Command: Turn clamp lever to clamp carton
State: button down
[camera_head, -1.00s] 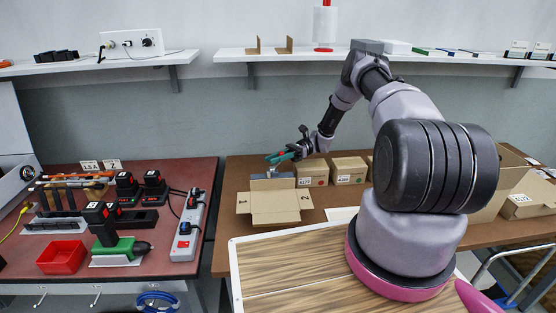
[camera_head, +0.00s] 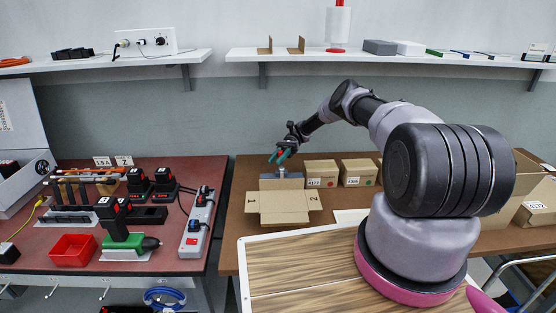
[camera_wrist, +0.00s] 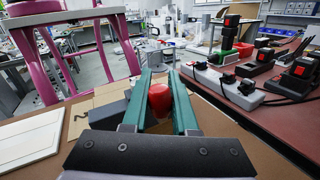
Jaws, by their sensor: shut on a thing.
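The open carton (camera_head: 283,205) lies on the brown table with its flaps spread; one flap has a printed 2. A grey clamp fixture (camera_head: 268,184) stands at the carton's back edge. My gripper (camera_head: 280,159) is just above this fixture, with its teal fingers pointing down and left. In the wrist view, my gripper's two teal fingers (camera_wrist: 160,95) are shut on a red knob (camera_wrist: 160,100), which looks like the end of the clamp lever. The lever's shaft below the knob is hidden by the fingers. Part of the carton (camera_wrist: 108,93) shows beyond them.
Closed small boxes (camera_head: 321,173) stand right of the clamp. A power strip (camera_head: 196,225) and a red bin (camera_head: 73,250) are on the red table at left. A shelf (camera_head: 390,57) runs along the wall above. A white-edged wooden board (camera_head: 300,275) lies in front.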

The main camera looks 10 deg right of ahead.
jog(key=shift+s+a, duration=0.1)
dwell(0.5)
jog(key=c, duration=0.7)
grip_release()
notch_tip(320, 180, up, 10)
